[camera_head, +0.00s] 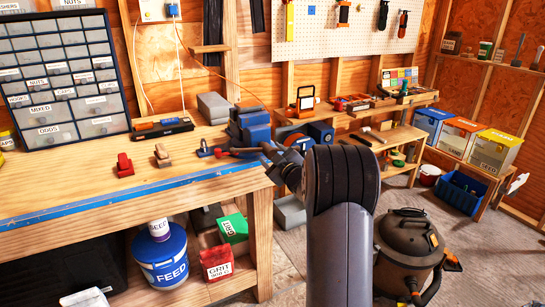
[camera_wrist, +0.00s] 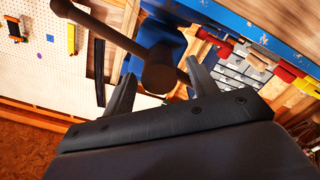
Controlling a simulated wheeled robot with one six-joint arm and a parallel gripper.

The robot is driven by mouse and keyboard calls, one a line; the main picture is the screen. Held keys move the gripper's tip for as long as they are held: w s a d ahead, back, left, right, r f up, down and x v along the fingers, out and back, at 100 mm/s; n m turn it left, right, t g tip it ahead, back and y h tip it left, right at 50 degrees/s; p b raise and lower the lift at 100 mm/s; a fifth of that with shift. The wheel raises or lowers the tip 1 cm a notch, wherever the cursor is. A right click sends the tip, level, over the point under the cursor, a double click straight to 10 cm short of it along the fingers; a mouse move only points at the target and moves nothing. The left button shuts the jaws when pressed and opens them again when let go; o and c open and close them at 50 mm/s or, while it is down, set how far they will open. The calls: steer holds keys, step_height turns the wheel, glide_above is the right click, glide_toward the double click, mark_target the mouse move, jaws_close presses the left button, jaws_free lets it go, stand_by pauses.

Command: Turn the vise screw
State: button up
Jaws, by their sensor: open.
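The blue vise (camera_head: 250,125) is mounted at the right end of the workbench. In the wrist view its blue body (camera_wrist: 166,42) is partly hidden behind the screw. The vise screw's round dark end (camera_wrist: 158,76) and a long dark bar (camera_wrist: 105,32) show close in front of my gripper. The bar runs slantwise to the upper left. My gripper (camera_wrist: 162,62) is open, with one finger on each side of the screw end in the picture. I cannot tell whether either finger touches it. In the head view my gripper (camera_head: 268,155) is beside the vise, partly hidden by my arm.
The workbench (camera_head: 100,195) has a blue front edge and holds small red and brown tools, a black tray (camera_head: 162,128) and a drawer cabinet (camera_head: 62,75). A shop vacuum (camera_head: 408,250) stands on the floor at right. A lower shelf bench (camera_head: 385,140) is behind.

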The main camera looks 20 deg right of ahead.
steer(key=s+b, duration=0.1)
steer(key=s, duration=0.9)
steer(key=shift+s+d, duration=0.2)
steer(key=shift+s, duration=0.05)
